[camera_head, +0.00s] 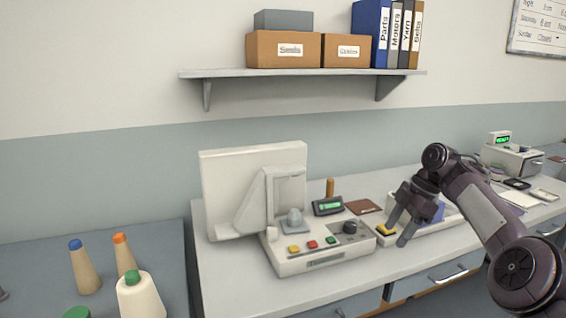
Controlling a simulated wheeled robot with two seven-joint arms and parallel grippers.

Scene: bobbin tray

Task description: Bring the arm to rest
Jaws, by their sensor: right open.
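My right gripper (397,232) hangs from my right arm, which comes in from the right edge. Its fingers point down and to the left, spread apart, with nothing seen between them. It is in front of a white tray (447,222) on the grey bench and hides part of it. Something blue shows in the tray behind the gripper. From this angle I cannot tell how high the fingers are above the bench. My left gripper is not in view.
A control box (325,262) with coloured buttons and a white monitor (240,190) stand left of the gripper. A shelf (300,73) holds boxes and binders above.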

